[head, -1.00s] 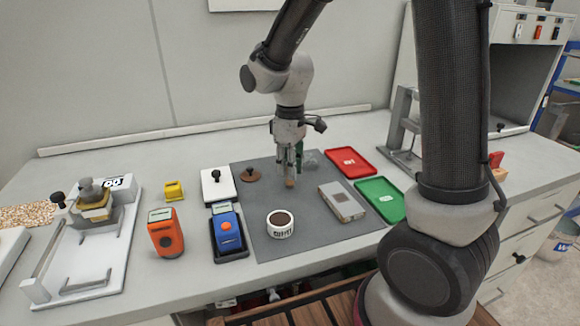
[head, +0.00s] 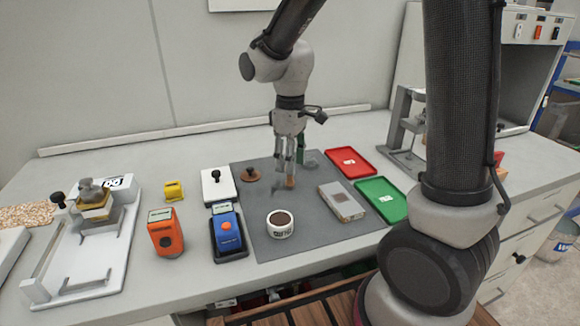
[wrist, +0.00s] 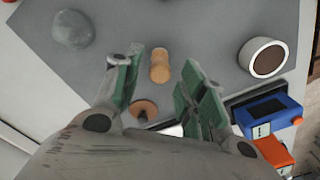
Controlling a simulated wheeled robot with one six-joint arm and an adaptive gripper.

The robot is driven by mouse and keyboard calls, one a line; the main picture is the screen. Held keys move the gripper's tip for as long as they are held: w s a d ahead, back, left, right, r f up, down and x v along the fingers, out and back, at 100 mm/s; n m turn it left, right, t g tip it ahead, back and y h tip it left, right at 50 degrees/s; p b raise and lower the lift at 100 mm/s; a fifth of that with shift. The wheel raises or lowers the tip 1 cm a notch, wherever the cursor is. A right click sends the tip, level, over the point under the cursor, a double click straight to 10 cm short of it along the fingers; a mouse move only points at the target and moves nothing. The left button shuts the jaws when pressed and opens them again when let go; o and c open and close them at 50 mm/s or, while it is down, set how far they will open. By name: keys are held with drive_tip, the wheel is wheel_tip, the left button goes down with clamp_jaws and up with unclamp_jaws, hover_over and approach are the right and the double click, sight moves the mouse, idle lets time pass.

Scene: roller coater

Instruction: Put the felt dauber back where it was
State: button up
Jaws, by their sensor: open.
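The felt dauber, which I take to be the small tan wooden piece (head: 290,182), stands on the grey mat (head: 262,205), behind the white jar (head: 281,231). In the wrist view the dauber (wrist: 160,66) shows as a waisted tan cylinder in the gap between the green-padded fingers. My gripper (head: 287,165) is open and empty, just above the dauber. The fingers sit either side of it in the wrist view, with no visible contact. The jar has dark brown contents. A brown knobbed disc (head: 251,175) lies to the left of the dauber.
A grey metal block (head: 341,201) lies right of the jar. Red (head: 350,163) and green (head: 380,201) trays lie at the mat's right edge. Blue (head: 228,232) and orange (head: 165,232) devices and a white knobbed plate (head: 217,186) stand left. A rounded translucent lump (wrist: 73,28) lies behind.

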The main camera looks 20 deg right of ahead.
wheel_tip(320, 180, up, 10)
drive_tip(key=s+d+r+m+t, duration=0.1)
drive_tip(key=s+d+m+t, duration=0.1)
drive_tip(key=s+d+m, duration=0.2)
drive_tip(key=s+d+r+m+t, duration=0.1)
drive_tip(key=s+d+m, duration=0.4)
drive_tip(key=s+d, duration=0.6)
drive_tip(key=s+t, duration=0.1)
drive_tip(key=s, duration=0.3)
drive_tip(key=shift+r, duration=0.35)
